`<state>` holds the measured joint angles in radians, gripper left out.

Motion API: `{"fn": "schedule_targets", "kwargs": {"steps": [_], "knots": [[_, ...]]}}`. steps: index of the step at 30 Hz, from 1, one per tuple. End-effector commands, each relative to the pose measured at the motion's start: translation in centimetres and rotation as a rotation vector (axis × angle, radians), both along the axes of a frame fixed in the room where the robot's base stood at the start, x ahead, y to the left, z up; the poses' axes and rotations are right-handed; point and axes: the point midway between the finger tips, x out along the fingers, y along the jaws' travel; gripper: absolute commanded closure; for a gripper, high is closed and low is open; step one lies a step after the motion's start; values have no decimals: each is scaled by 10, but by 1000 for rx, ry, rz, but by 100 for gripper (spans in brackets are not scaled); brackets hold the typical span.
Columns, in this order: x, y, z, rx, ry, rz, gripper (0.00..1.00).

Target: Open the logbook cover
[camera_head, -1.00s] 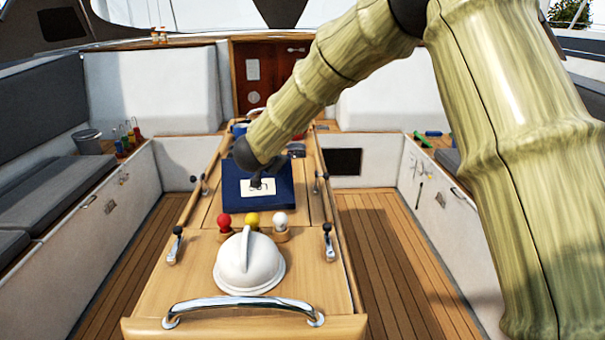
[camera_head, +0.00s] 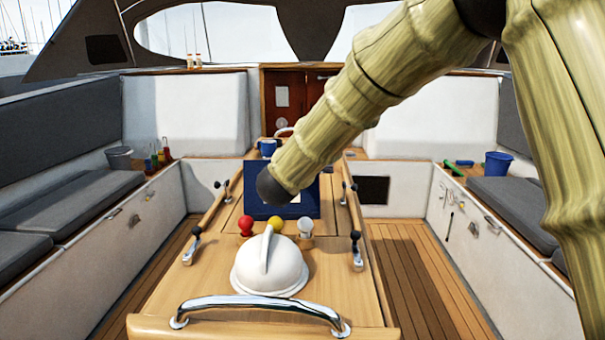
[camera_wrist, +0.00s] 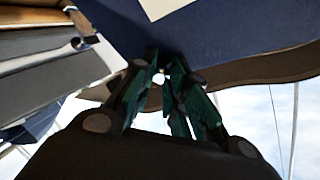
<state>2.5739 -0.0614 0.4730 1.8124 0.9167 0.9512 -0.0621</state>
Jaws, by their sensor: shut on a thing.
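The logbook has a navy blue cover (camera_head: 310,208) with a pale label (camera_head: 296,197), on the wooden cockpit table (camera_head: 210,265) behind the coloured knobs. In the head view the cover looks tilted up, partly hidden behind my arm. In the wrist view the cover (camera_wrist: 220,40) fills the upper part, with a corner of the label (camera_wrist: 165,7) at the top. My gripper (camera_wrist: 168,74) reaches the cover's edge there, its fingertips close together and shut on it. The fingers are hidden behind my arm in the head view.
A white dome (camera_head: 270,268) stands in front of the logbook, beside red (camera_head: 246,225), yellow (camera_head: 275,223) and white (camera_head: 305,226) knobs. A chrome rail (camera_head: 260,303) crosses the table's near end. Small levers (camera_head: 356,250) line the sides. A blue mug (camera_head: 267,147) stands behind.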

Motion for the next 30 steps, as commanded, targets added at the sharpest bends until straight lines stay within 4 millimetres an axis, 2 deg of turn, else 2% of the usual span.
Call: {"fn": "schedule_targets", "kwargs": {"steps": [13, 14, 17, 30], "knots": [[0, 0, 0, 0, -5, 0, 100], [0, 0, 0, 0, -5, 0, 81], [0, 0, 0, 0, -5, 0, 63], [-6, 2, 2, 0, -5, 1, 61]]}}
